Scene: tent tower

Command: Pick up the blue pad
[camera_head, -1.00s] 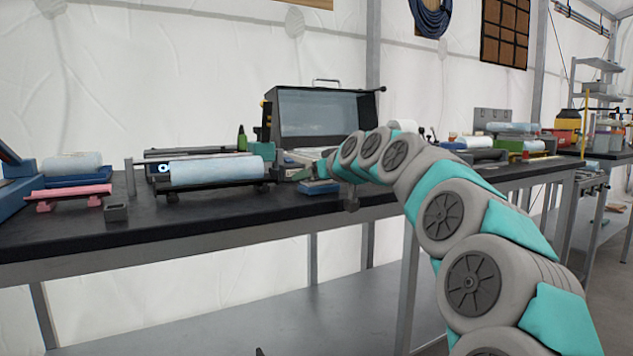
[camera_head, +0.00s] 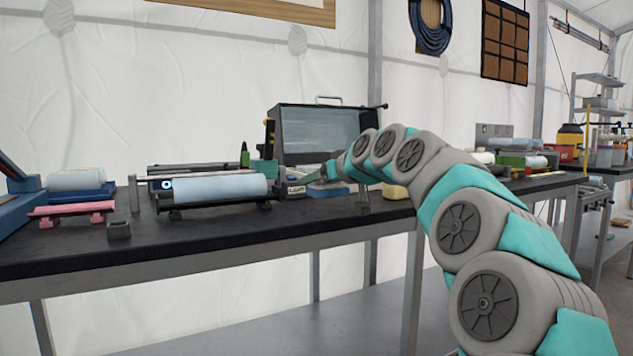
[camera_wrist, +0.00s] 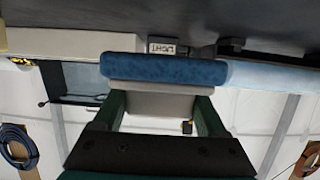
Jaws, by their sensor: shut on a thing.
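The blue pad (camera_wrist: 165,69) is a flat block with a blue face and a pale grey layer, seen in the wrist view, which is upside down. My gripper (camera_wrist: 157,100) is shut on it, one dark green finger at each end of the grey layer. In the head view, the blue pad (camera_head: 328,189) shows small near the end of my arm, low by the black bench top. My gripper is mostly hidden there behind my arm. I cannot tell whether the pad touches the bench.
A small labelled block (camera_head: 296,190) sits just left of the pad. A pale roll on a dark stand (camera_head: 220,187) lies further left. An open-fronted dark case (camera_head: 318,133) stands behind. A cream block (camera_head: 396,191) lies right, beneath my arm.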

